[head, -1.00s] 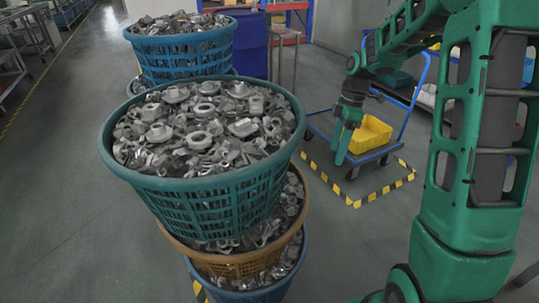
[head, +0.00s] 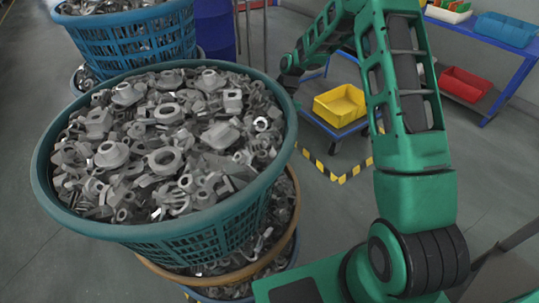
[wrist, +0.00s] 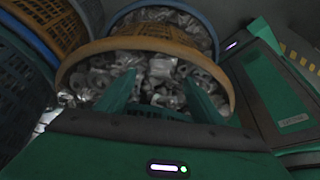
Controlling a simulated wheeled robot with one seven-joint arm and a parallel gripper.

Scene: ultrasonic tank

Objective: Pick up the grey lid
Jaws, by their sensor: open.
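I cannot make out a grey lid in either view. My gripper (wrist: 160,80) shows in the wrist view with its two green fingers apart and nothing clear between them. The fingers point toward an orange-brown basket (wrist: 143,43) of grey metal parts (wrist: 158,70); I cannot tell whether they touch it. In the head view the gripper is hidden behind the large teal basket (head: 218,240). That basket is heaped with grey metal parts (head: 165,160), some round and flanged.
The teal basket stands on an orange-brown one (head: 292,215). Another stack with a blue basket (head: 135,45) stands behind. A yellow bin (head: 340,105) sits on a blue trolley inside striped floor tape (head: 343,175). A red bin (head: 465,84) is on a rack at right.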

